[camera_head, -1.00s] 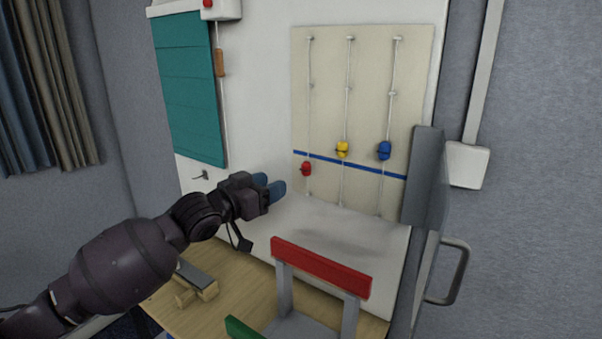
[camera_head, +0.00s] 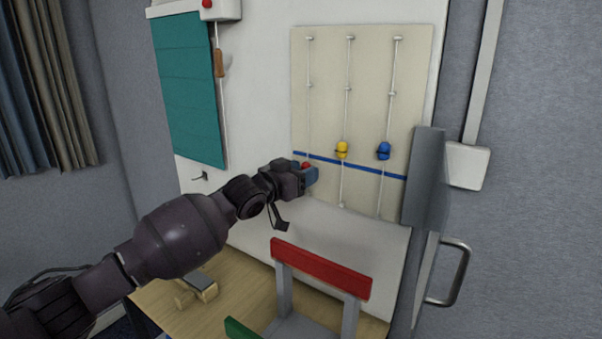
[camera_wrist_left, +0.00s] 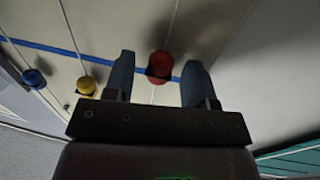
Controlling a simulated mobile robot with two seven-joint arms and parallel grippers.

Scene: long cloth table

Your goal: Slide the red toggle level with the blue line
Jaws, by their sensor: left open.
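The red toggle (camera_head: 306,164) is on the left cord of the beige panel (camera_head: 325,75), just below the blue line (camera_head: 360,168) in the head view. In the left wrist view, the red toggle (camera_wrist_left: 160,65) is between the two blue fingers of my open left gripper (camera_wrist_left: 158,72), with a gap visible on each side. The blue line (camera_wrist_left: 60,52) runs behind it there. My right gripper is not in view.
The yellow toggle (camera_head: 342,150) and the blue toggle (camera_head: 384,151) hang on neighbouring cords to the right. A grey box (camera_head: 425,180) stands out at the panel's right edge. A red-topped rack (camera_head: 320,267) stands on the wooden table below.

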